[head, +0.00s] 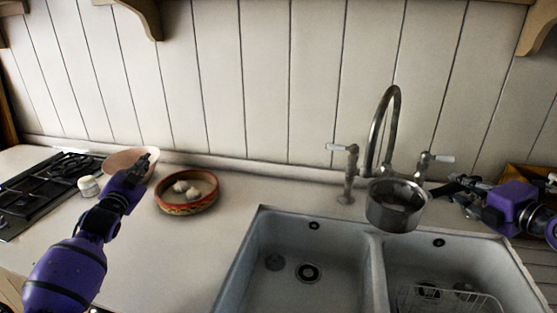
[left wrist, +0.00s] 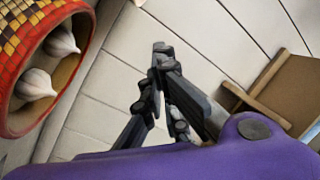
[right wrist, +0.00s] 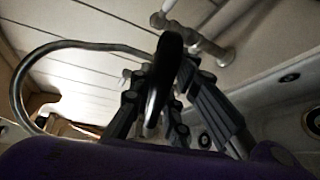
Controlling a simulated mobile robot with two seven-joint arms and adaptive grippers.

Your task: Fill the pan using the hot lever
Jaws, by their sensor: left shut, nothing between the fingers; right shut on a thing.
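A metal pan (head: 396,222) hangs under the curved tap spout (head: 373,130), above the divider of the double sink. My right gripper (head: 458,187) is shut on the pan's handle; the dark handle (right wrist: 165,70) shows between its fingers in the right wrist view. I cannot tell whether water is in the pan. The tap has two white-tipped levers, a left one (head: 342,147) and a right one (head: 438,157); no hot mark can be read. My left gripper (head: 150,160) is shut and empty, well left of the tap; its closed fingers show in the left wrist view (left wrist: 162,50).
A patterned bowl (head: 187,209) with garlic bulbs and a pink bowl (head: 122,160) stand on the counter near my left gripper. A hob (head: 40,195) is at far left. The sink (head: 262,240) has a wire rack in its right basin.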

